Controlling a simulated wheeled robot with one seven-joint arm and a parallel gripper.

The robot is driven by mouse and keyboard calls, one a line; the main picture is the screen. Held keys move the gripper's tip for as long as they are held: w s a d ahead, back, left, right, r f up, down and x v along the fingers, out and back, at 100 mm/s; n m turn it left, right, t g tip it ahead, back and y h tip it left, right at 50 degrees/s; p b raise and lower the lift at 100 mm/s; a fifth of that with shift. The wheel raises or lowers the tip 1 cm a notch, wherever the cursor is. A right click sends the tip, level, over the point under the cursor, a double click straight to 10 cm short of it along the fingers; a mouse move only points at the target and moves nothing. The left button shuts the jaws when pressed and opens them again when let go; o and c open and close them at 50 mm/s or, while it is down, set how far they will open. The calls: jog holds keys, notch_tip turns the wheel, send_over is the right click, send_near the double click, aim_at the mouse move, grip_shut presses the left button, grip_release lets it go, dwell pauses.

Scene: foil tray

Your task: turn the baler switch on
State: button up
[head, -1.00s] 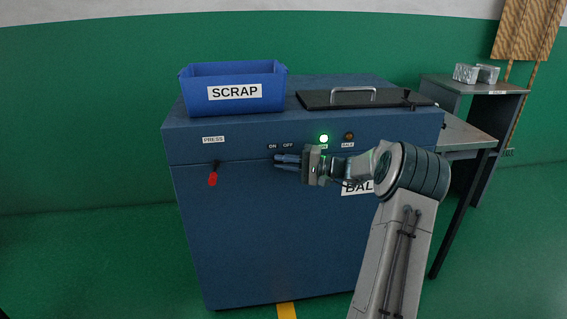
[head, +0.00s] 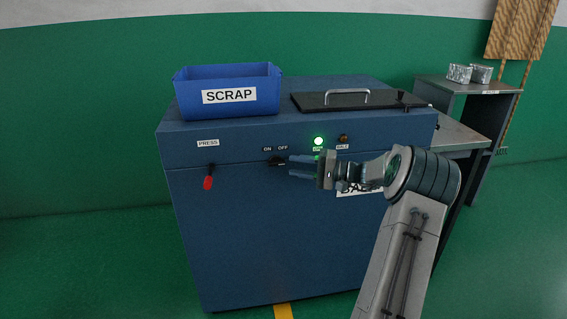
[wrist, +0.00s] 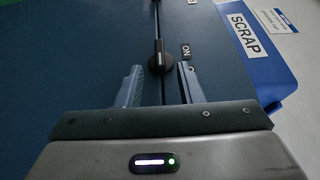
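The baler (head: 260,220) is a large dark blue cabinet. Its switch is a black knob (head: 277,161) on the front, below the ON label (head: 267,149) and OFF label (head: 283,148). In the wrist view the knob (wrist: 160,62) lies just ahead of the gap between my fingers, its grip bar running along the picture's vertical, with the ON label (wrist: 186,50) beside it. My gripper (head: 291,166) is open and empty, right of the knob in the head view and apart from it. The green lamp (head: 318,141) above is lit; the amber lamp (head: 343,139) looks dark.
A blue SCRAP bin (head: 227,92) and a black lid with a handle (head: 347,98) are on the baler top. A red-handled PRESS lever (head: 208,182) hangs at the left front. A grey side table (head: 465,84) holding foil blocks (head: 470,73) stands at the right.

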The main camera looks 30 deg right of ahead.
jog(key=p+v, duration=0.1)
jog(key=v, duration=0.7)
jog(key=shift+d, duration=0.2)
jog(key=shift+a, duration=0.1)
jog(key=s+a+r+n+g+h+p, duration=0.1)
jog(key=s+a+r+g+h+p, duration=0.25)
jog(key=a, duration=0.75)
jog(key=s+a+r+n+g+h+p, duration=0.15)
jog(key=a+r+g+p, duration=0.4)
jog(key=a, duration=0.55)
jog(key=s+a+r+n+h+p, duration=0.1)
jog(key=s+a+r+h+p, duration=0.2)
jog(key=s, duration=0.4)
jog(key=s+a+r+n+h+p, duration=0.2)
jog(key=s+r+h+p, duration=0.1)
jog(key=s+r+p, duration=0.2)
jog(key=s+a+r+n+h+p, duration=0.2)
jog(key=s+r+p, duration=0.3)
jog(key=s, duration=0.4)
jog(key=shift+s+a+h+p, duration=0.35)
jog(key=shift+a+h+p, duration=0.25)
jog(key=shift+a, duration=0.25)
jog(key=shift+r, duration=0.1)
